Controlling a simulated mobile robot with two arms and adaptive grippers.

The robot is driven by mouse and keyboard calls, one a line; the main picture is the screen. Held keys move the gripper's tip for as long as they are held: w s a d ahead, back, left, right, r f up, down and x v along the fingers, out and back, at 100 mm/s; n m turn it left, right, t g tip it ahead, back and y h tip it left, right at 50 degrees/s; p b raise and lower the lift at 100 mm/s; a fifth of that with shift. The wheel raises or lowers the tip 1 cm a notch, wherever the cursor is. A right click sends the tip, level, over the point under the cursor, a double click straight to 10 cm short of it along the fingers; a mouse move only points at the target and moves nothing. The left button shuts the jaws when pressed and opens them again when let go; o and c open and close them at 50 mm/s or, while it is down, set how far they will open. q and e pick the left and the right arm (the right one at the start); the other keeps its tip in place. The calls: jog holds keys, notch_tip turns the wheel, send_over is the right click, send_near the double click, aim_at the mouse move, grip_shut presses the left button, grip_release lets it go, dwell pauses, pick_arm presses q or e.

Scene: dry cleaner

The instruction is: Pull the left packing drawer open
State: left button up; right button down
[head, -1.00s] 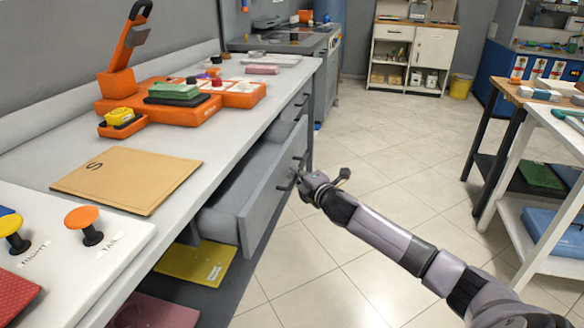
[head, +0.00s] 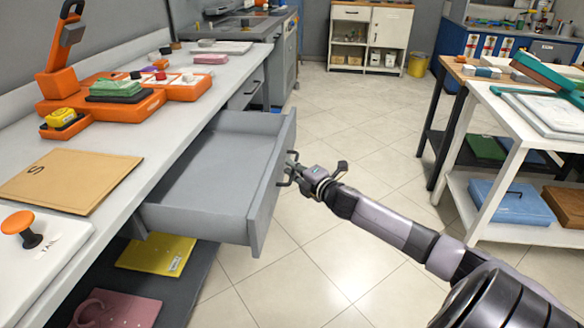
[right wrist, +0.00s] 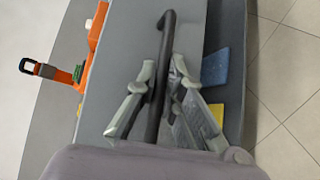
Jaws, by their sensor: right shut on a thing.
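The left packing drawer (head: 210,180) is a grey drawer under the white bench, pulled well out, and its inside looks empty. Its dark bar handle (head: 284,172) is on the front panel. My right gripper (head: 294,170) is at that handle, with its arm coming in from the lower right. In the right wrist view my right gripper (right wrist: 158,85) has its fingers on both sides of the dark handle (right wrist: 162,60), shut on it. The drawer's grey front panel (right wrist: 120,60) fills the middle there. My left gripper is not in view.
The bench top (head: 150,150) holds a brown envelope (head: 68,180) and an orange device (head: 110,98). A yellow folder (head: 156,254) and a pink item (head: 118,308) lie on the shelf below. A white table (head: 490,110) stands at right. The tiled floor between is clear.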

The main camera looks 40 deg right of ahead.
jog(key=c, duration=1.7)
grip_release()
jog(key=shift+s+a+r, duration=0.15)
jog(key=shift+s+r, duration=0.15)
jog(key=shift+s, duration=1.65)
jog(key=shift+s+a+r, duration=0.2)
jog(key=shift+s+r, duration=0.05)
jog(key=shift+s, duration=1.75)
jog(key=shift+s+a+r, duration=0.15)
jog(key=shift+s+r, duration=0.15)
jog(key=shift+s, duration=1.65)
